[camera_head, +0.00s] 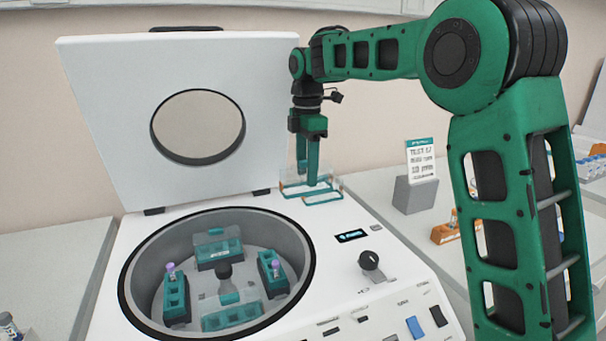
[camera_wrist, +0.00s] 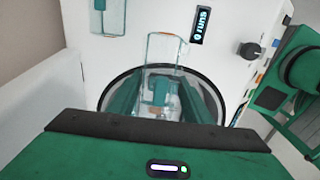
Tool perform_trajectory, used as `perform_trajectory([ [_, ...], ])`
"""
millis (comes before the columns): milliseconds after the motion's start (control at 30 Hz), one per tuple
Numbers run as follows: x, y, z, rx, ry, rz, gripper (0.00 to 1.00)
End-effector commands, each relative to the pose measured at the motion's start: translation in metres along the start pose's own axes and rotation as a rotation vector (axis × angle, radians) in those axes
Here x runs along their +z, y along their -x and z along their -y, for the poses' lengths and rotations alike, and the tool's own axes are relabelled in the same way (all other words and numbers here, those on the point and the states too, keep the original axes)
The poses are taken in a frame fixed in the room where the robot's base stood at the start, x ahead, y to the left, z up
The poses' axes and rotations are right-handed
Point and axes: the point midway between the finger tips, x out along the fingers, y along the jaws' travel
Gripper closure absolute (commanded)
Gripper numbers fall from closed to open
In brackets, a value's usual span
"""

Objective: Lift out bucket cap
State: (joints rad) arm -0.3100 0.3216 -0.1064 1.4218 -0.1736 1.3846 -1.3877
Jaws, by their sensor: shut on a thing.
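My gripper (camera_head: 314,182) is over the back right of the centrifuge deck, right of the bowl. It is shut on a clear bucket cap with teal edges, which shows in the wrist view (camera_wrist: 166,45), low over the deck. Another clear cap (camera_wrist: 108,14) lies on the deck by the hinge side. In the head view the two caps overlap near the fingertips. In the bowl (camera_head: 139,262), the left bucket (camera_head: 176,297) and right bucket (camera_head: 272,274) are uncapped, each with a purple-topped tube. The back bucket (camera_head: 218,250) and front bucket (camera_head: 232,314) look covered.
The open lid (camera_head: 95,110) stands upright behind the bowl, close to my gripper's left. A display (camera_head: 352,236) and knob (camera_head: 369,260) are on the deck's right. A sign holder (camera_head: 414,194) and orange rack (camera_head: 444,233) stand on the bench to the right.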

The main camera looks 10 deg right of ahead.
Motion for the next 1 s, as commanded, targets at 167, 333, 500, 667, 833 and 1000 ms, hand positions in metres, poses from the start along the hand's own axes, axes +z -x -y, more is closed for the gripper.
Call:
perform_trajectory([
  [167,0.000,0.011,0.000,0.001,0.000,0.000,0.77],
  [333,0.000,0.021,0.000,0.001,0.001,0.000,0.77],
  [500,0.001,0.032,0.000,0.001,-0.001,0.000,0.77],
  [667,0.000,0.040,0.000,0.001,0.000,0.000,0.77],
  [833,0.000,0.044,0.000,0.000,0.001,0.000,0.77],
  [1000,0.000,0.044,0.000,0.000,0.000,0.000,0.77],
])
